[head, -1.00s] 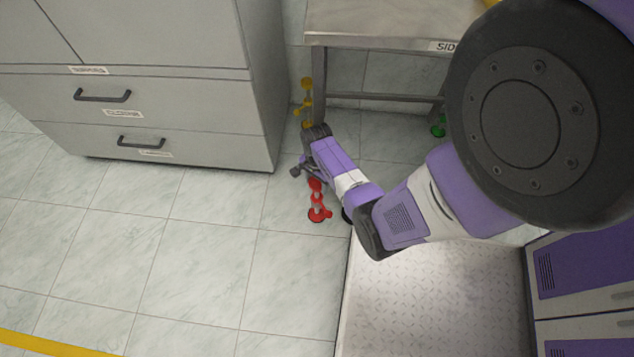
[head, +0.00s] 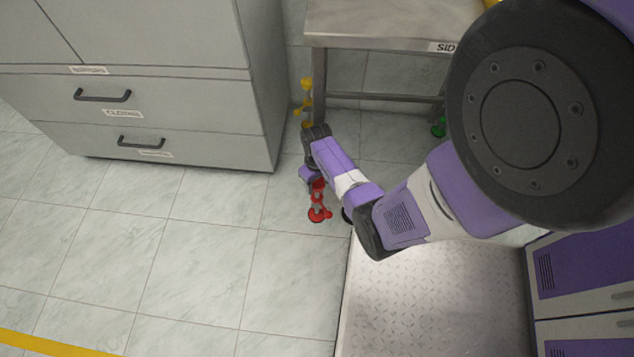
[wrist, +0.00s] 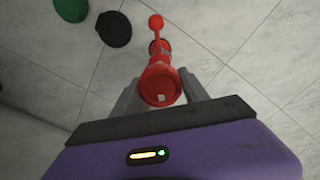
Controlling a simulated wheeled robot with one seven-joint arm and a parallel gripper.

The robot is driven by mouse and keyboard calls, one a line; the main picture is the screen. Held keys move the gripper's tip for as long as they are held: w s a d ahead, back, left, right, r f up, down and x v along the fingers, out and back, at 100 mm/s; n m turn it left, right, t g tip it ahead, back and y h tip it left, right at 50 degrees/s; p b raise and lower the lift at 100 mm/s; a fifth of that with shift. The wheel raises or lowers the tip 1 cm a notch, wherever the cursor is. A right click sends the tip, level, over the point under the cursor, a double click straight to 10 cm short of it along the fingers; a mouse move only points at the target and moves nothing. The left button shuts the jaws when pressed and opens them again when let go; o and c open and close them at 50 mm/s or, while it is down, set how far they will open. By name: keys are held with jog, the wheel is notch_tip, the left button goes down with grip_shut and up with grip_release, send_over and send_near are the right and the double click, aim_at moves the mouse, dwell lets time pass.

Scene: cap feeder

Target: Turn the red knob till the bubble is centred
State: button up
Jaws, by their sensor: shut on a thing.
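The red knob (wrist: 160,84) fills the middle of the wrist view, its round end towards the camera with a small pale mark on it. A red arm with a ball end reaches out beyond it, over a dark foot. My gripper (wrist: 160,80) is shut on the red knob, one grey finger on each side. In the head view the red piece (head: 318,198) stands on the floor by the bench, partly hidden by my wrist. No bubble or level can be made out in either view.
A metal bench (head: 380,28) stands at the back, with a yellow piece (head: 306,95) by its left leg and a green piece (head: 439,128) further right. A grey drawer cabinet (head: 160,100) is at the left. The tiled floor in front is open.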

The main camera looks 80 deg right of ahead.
aim_at(317, 181)
jog(key=o, duration=1.3)
jog(key=shift+r, duration=0.1)
notch_tip(317, 181, up, 7)
jog(key=p, duration=0.7)
